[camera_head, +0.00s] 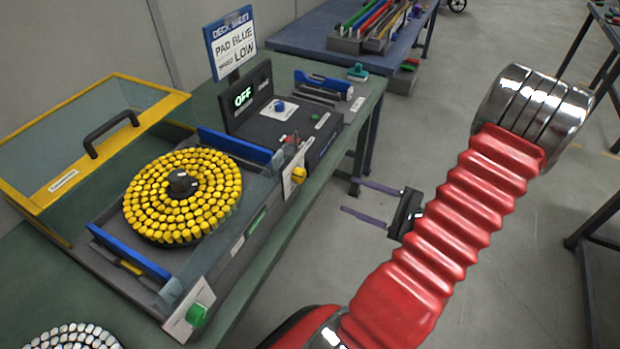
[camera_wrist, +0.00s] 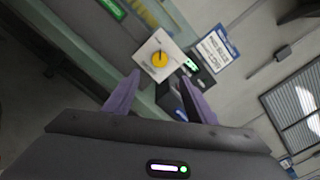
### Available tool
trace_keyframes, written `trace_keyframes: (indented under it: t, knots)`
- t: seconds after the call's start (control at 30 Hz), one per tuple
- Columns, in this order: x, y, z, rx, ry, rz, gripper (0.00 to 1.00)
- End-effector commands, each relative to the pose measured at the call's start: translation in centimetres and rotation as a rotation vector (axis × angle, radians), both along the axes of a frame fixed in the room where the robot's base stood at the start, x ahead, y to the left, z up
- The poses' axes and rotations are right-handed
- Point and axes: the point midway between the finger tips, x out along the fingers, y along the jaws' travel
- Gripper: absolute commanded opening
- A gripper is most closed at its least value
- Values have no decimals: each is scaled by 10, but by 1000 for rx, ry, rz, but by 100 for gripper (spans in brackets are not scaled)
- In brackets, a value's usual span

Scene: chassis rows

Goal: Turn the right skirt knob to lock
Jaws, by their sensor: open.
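The right skirt knob (camera_head: 298,174) is yellow on a white plate, on the front skirt of the machine, right of the round pad. It also shows in the wrist view (camera_wrist: 159,59), ahead of and between my fingertips. My gripper (camera_head: 350,197) is open and empty in front of the bench, right of the knob and apart from it. A green knob (camera_head: 196,314) sits on another white plate at the left end of the skirt. A disc of yellow pads (camera_head: 150,200) lies on the deck between two blue bars.
A black box (camera_head: 247,97) reads OFF. A sign (camera_head: 231,45) reads PAD BLUE and LOW. The yellow-framed clear lid (camera_head: 60,187) stands open at left. Bare floor (camera_head: 420,130) lies right of the bench. A second bench (camera_head: 300,38) with coloured bars stands behind.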

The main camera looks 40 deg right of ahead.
Motion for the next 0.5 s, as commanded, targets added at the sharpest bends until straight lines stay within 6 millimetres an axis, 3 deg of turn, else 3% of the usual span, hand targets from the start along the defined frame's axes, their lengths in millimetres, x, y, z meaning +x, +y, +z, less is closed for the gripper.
trace_keyframes:
  t: [0.17, 0.5]
  knots:
    - [8, 3, 0, 0, 1, 3, 51]
    - [45, 17, 0, -1, 0, 6, 51]
